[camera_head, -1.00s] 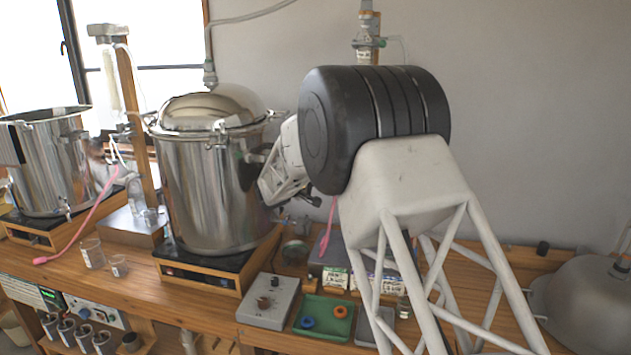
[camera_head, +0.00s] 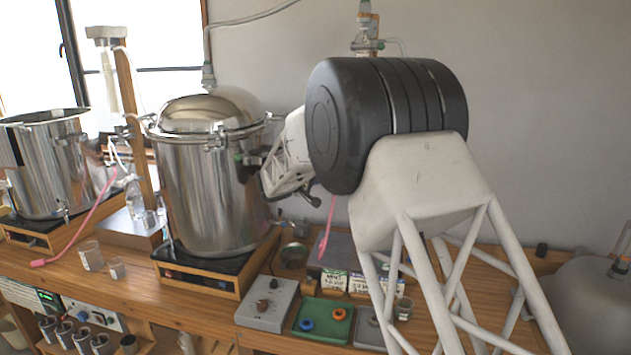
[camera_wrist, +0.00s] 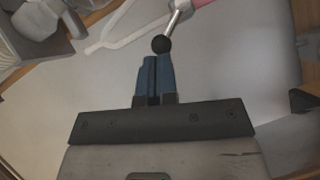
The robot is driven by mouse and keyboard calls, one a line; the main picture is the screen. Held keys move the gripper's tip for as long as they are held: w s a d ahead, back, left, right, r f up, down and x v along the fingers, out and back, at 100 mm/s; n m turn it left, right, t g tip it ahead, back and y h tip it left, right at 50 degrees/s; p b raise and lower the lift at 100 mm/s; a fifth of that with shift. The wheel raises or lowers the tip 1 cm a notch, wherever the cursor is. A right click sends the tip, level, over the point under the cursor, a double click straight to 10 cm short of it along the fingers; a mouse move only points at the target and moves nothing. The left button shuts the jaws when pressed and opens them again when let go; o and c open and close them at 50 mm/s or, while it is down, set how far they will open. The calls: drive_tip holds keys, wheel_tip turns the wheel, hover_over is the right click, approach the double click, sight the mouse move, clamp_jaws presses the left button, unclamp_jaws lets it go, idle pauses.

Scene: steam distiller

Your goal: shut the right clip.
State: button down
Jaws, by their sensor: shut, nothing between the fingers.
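The steel pot (camera_head: 205,195) stands with its domed lid (camera_head: 205,110) on. A clip (camera_head: 272,117) sits at the right of its rim, small and partly behind my arm, so I cannot tell whether it is open or shut. Another clip (camera_head: 218,137) is at the front of the rim. My gripper (camera_head: 243,160) is beside the pot's right wall, below the rim. In the wrist view, my gripper (camera_wrist: 154,60) has its blue fingers together and empty. A black ball (camera_wrist: 161,44) on a metal rod lies just beyond the fingertips; contact is unclear.
My arm fills the space right of the pot. A hose rises from the lid. A grey control box (camera_head: 266,303) and a green tray (camera_head: 323,320) lie on the bench in front. Another open pot (camera_head: 50,170) stands at the left.

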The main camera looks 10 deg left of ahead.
drive_tip(key=d+r+m+g+y, duration=0.2)
drive_tip(key=d+m+y, duration=0.5)
drive_tip(key=shift+m+y, duration=0.4)
idle(0.3)
drive_tip(key=shift+r, duration=0.15)
drive_tip(key=shift+r, duration=0.6)
drive_tip(key=shift+r, duration=0.15)
